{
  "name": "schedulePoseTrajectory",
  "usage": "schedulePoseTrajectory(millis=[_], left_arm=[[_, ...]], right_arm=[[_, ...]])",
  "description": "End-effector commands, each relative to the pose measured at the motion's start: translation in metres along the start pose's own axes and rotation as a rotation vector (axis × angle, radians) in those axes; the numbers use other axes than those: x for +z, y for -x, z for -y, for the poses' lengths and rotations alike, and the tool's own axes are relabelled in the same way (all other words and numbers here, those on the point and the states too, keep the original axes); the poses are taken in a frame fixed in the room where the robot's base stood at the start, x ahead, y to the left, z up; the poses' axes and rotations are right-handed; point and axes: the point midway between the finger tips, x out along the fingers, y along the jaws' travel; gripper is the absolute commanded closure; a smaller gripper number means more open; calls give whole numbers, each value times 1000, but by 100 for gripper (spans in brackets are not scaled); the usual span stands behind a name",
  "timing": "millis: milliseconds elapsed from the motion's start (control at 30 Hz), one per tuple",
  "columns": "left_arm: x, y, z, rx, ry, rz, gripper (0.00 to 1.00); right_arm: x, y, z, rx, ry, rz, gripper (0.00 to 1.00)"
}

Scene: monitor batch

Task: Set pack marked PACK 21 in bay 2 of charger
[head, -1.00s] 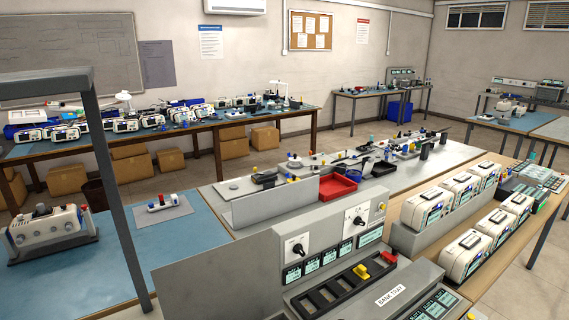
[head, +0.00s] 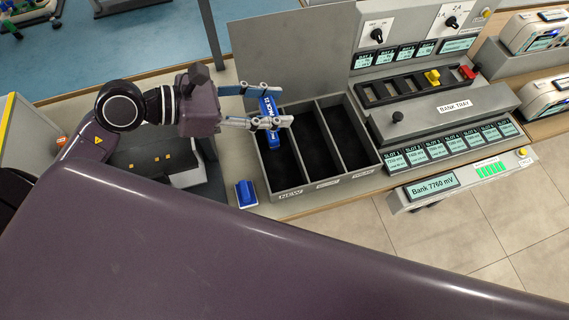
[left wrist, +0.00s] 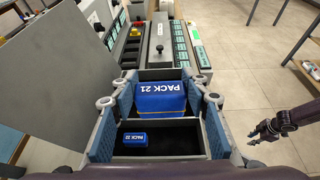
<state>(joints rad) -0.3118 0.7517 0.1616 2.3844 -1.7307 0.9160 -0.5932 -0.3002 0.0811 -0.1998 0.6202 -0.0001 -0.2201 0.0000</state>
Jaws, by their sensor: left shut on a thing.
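The blue pack marked PACK 21 (head: 271,108) is held between the fingers of my left gripper (head: 268,108), above the left compartment of a grey tray (head: 315,187). In the left wrist view the same pack (left wrist: 162,98) sits between the two blue fingers, its marking upside down. A blue pack marked PACK 22 (left wrist: 133,139) lies on a dark floor below. My right gripper (left wrist: 256,134) hangs apart at the right of the wrist view.
The tray has three long dark compartments; the middle and right ones look empty. A small blue block (head: 246,193) lies on the bench left of the tray. A yellow lever (head: 432,76) and a red one (head: 467,72) stand on the slotted row. An upright grey panel (head: 290,50) is behind.

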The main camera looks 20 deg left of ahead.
Motion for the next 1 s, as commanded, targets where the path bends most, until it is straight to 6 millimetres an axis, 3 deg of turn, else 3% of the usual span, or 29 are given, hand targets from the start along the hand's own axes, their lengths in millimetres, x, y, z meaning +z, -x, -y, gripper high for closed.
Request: schedulePoseTrajectory(millis=[233,667,767,1000], left_arm=[[-3,-18,29,-22,0,8,85],[-5,-21,32,-24,4,14,85],[-17,-26,32,-24,8,13,85],[-76,-52,33,-23,12,12,85]], right_arm=[[0,0,2,-2,-1,0,74],[0,0,2,-3,-1,0,74],[0,0,2,-3,-1,0,74],[0,-3,2,-2,-1,0,74]])
